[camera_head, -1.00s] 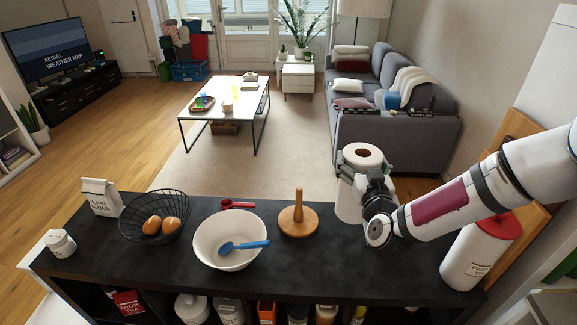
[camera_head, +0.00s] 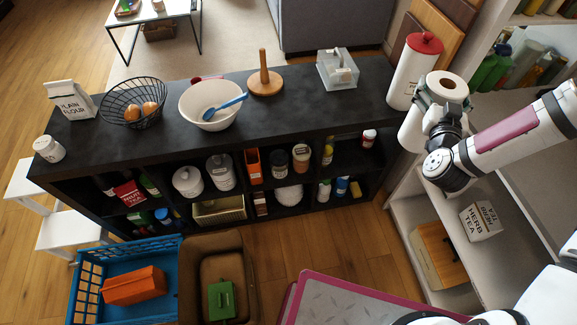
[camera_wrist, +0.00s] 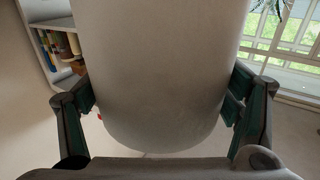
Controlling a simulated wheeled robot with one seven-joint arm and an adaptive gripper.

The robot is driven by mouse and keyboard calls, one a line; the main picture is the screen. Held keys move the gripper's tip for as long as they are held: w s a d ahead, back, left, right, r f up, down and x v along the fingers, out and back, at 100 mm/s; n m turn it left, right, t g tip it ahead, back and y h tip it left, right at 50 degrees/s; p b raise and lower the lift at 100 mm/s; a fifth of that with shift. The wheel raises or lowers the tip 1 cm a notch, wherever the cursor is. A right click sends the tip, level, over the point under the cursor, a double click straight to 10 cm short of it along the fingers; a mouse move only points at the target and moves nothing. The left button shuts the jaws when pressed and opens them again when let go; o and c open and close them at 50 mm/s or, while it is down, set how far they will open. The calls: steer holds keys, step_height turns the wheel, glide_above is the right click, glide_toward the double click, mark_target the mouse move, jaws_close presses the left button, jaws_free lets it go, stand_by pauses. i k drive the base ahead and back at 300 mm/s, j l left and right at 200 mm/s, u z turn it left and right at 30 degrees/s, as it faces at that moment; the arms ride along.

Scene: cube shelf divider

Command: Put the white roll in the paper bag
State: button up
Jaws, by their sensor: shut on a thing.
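The white roll (camera_head: 446,88) is a thick paper roll with a brown core, held upright at the right in the head view. My gripper (camera_head: 436,118) is shut around its side. In the wrist view the roll (camera_wrist: 165,75) fills the middle between my two fingers (camera_wrist: 162,112). A brown open-topped container (camera_head: 246,252), perhaps the paper bag, stands on the floor at lower centre with a green box (camera_head: 221,299) in it. The roll is well above it and to its right.
A blue crate (camera_head: 172,249) with an orange box adjoins the brown container. The black shelf unit (camera_head: 300,112) carries a bowl, wire basket, flour bag and wooden holder. A white shelf (camera_head: 412,215) stands at right. A pink-edged tray surface (camera_head: 345,300) lies low in front.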

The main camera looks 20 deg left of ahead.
mark_target(222, 261)
steer(key=k+l+z, duration=0.15)
steer(key=k, duration=0.45)
steer(key=k+l+z, duration=0.1)
steer(key=k, duration=0.45)
steer(key=k+j+z, duration=0.35)
steer(key=k+j, duration=0.75)
steer(key=j, duration=0.2)
steer(key=k+j+z, duration=0.1)
steer(key=j, duration=0.25)
steer(key=k, duration=0.1)
